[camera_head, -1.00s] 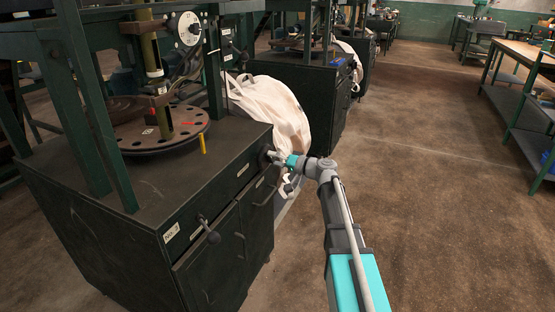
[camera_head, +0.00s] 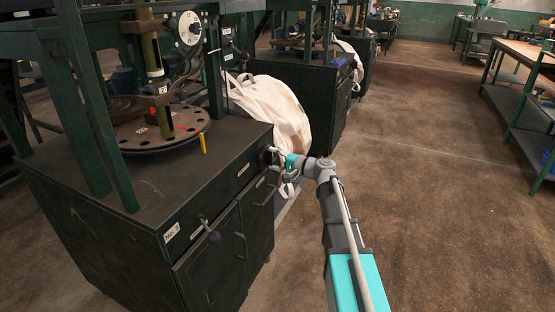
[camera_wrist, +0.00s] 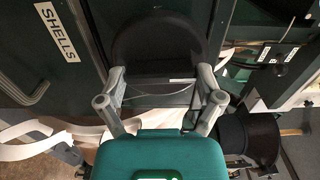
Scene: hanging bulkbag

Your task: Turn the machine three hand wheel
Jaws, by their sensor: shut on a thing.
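The hand wheel (camera_wrist: 158,45) is a dark round disc in the wrist view, against a dark green cabinet front. In the head view it sits at the upper right of the near cabinet (camera_head: 95,215), mostly hidden by my gripper (camera_head: 277,158). My gripper's grey fingers, also in the wrist view (camera_wrist: 160,90), lie on either side of the wheel's lower part and are shut on it. Above the cabinet is a round plate (camera_head: 190,128) with holes, a red mark and a yellow pointer (camera_head: 203,144). A white dial (camera_head: 189,28) is behind it.
A white bulk bag (camera_head: 275,108) bulges beside the cabinet, close behind my gripper. A black knob lever (camera_head: 212,236) and handles stick out of the cabinet front. A workbench (camera_head: 522,60) stands at the right. The floor between is clear.

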